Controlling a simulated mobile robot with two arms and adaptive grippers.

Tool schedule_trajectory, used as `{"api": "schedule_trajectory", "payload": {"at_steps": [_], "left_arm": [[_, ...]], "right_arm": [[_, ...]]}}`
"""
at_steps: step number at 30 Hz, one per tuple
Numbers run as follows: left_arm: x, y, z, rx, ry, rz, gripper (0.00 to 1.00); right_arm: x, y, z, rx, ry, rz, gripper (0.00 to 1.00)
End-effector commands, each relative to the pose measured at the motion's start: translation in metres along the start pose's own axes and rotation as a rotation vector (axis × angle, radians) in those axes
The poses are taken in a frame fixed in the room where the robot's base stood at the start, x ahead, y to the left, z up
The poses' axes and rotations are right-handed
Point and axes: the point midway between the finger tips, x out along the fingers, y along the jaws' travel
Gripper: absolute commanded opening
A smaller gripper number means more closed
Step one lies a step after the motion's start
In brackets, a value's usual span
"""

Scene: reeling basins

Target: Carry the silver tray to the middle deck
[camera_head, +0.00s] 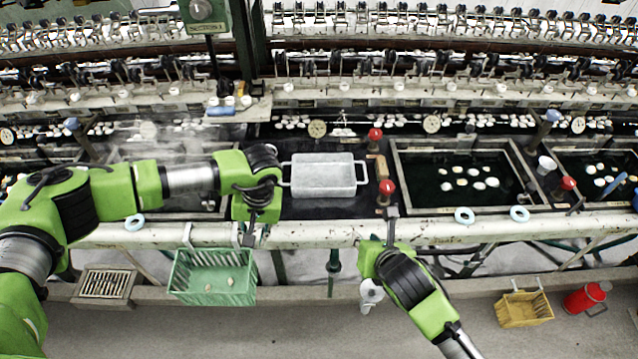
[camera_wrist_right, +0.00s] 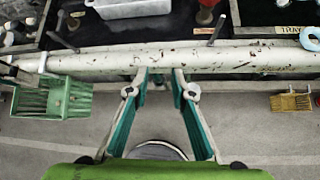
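The silver tray (camera_head: 323,178) is a shallow rectangular pan with a loop handle at each short end. It sits level on the dark deck (camera_head: 330,209) between two basins and looks empty; its near edge also shows at the top of the right wrist view (camera_wrist_right: 130,8). My left gripper (camera_head: 246,236) points down left of the tray, near the front rail, apart from the tray; its fingers are too small to read. My right gripper (camera_head: 391,226) is at the front rail, right of and nearer than the tray. In the right wrist view its fingers (camera_wrist_right: 160,78) are apart and empty.
Red-knobbed valves (camera_head: 387,188) stand right of the tray. A water basin (camera_head: 455,180) with white cocoons lies further right. The pale front rail (camera_head: 310,233) crosses before the deck. A green basket (camera_head: 213,277) hangs below it; a yellow basket (camera_head: 523,308) and red can (camera_head: 586,298) are lower right.

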Motion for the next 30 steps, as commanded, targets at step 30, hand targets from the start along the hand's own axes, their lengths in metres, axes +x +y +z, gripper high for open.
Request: {"api": "schedule_trajectory", "payload": {"at_steps": [30], "left_arm": [[0.000, 0.000, 0.000, 0.000, 0.000, 0.000, 0.22]], "right_arm": [[-0.104, -0.001, 0.003, 0.010, -0.004, -0.010, 0.22]]}}
